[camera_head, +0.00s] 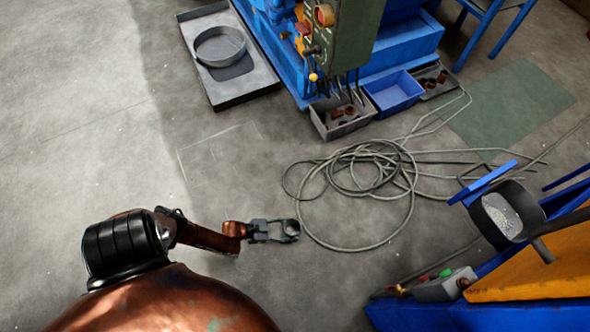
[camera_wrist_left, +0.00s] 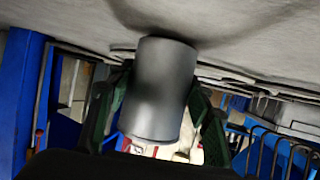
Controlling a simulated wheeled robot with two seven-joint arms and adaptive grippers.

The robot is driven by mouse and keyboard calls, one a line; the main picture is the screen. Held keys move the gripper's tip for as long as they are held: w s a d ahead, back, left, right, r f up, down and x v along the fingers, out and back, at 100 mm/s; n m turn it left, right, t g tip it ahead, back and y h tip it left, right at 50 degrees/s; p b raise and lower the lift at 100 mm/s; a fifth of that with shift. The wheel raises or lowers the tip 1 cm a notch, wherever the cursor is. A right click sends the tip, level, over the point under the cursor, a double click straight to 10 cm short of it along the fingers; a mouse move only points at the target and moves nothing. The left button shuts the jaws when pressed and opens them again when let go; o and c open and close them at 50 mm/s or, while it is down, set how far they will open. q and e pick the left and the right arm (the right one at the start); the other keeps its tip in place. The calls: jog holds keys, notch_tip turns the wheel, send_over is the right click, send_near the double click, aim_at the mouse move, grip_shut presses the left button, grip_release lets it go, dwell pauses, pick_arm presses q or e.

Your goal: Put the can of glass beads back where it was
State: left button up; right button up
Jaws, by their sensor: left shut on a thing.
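My left gripper (camera_head: 282,231) is shut on the can of glass beads (camera_head: 291,227), a small dark grey cylinder. In the head view it shows over the bare floor, just left of the coiled cable. In the left wrist view the can (camera_wrist_left: 165,88) is a plain grey cylinder between the two dark green fingers (camera_wrist_left: 158,110). Its contents cannot be seen in either view. My right gripper is not in view.
A grey hose or cable (camera_head: 345,165) lies coiled on the floor. A dark tray (camera_head: 190,45) holds a round pan (camera_head: 220,46). Small bins, one blue (camera_head: 393,90), stand by the blue machine. A dark scoop-like container (camera_head: 505,215) with pale grains is at right. Floor at left is clear.

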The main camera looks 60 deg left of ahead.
pick_arm(q)
jog(key=shift+f, duration=0.3)
jog(key=shift+r, duration=0.1)
jog(key=o, duration=1.3)
jog(key=shift+c, duration=0.2)
